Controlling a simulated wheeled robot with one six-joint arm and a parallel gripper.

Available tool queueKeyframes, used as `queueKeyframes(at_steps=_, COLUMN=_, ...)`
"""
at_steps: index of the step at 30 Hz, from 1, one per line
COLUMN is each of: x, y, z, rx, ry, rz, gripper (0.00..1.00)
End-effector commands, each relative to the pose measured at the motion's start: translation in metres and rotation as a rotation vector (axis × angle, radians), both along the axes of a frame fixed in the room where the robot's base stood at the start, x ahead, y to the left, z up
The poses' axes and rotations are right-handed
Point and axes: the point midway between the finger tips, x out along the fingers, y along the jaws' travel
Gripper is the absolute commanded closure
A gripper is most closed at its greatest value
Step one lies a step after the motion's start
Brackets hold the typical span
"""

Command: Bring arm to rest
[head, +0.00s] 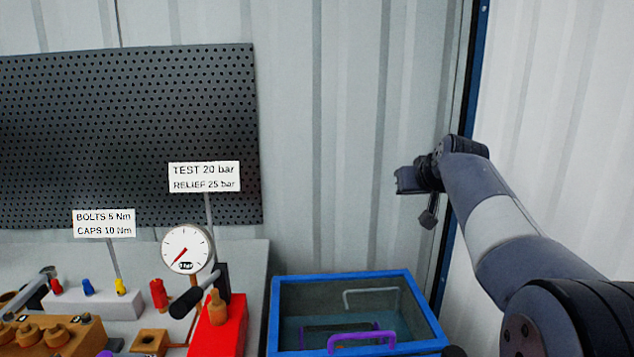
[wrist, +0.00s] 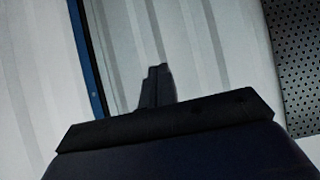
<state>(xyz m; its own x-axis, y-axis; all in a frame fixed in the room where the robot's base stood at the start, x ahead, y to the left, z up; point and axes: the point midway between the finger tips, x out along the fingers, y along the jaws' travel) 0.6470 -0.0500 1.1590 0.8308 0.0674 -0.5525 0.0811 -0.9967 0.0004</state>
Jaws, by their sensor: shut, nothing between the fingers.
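My arm is raised at the right of the head view, in front of the corrugated wall. My gripper (head: 429,214) hangs at the arm's end, above and apart from the blue-rimmed bin. In the wrist view my gripper (wrist: 157,86) shows as dark fingers close together, with the wall behind them. It is shut and holds nothing.
A blue-rimmed bin (head: 276,318) with a purple handle (head: 361,337) stands below the arm. To its left, a bench (head: 258,262) carries a pressure gauge (head: 187,248), a red block (head: 222,335) and pump parts. A pegboard (head: 130,120) hangs behind. The space around the gripper is clear.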

Motion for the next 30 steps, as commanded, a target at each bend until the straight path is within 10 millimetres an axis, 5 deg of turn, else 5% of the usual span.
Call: queueKeyframes(at_steps=30, x=0.035, y=-0.003, z=0.01, rx=-0.013, ry=0.165, rz=-0.001, gripper=1.0)
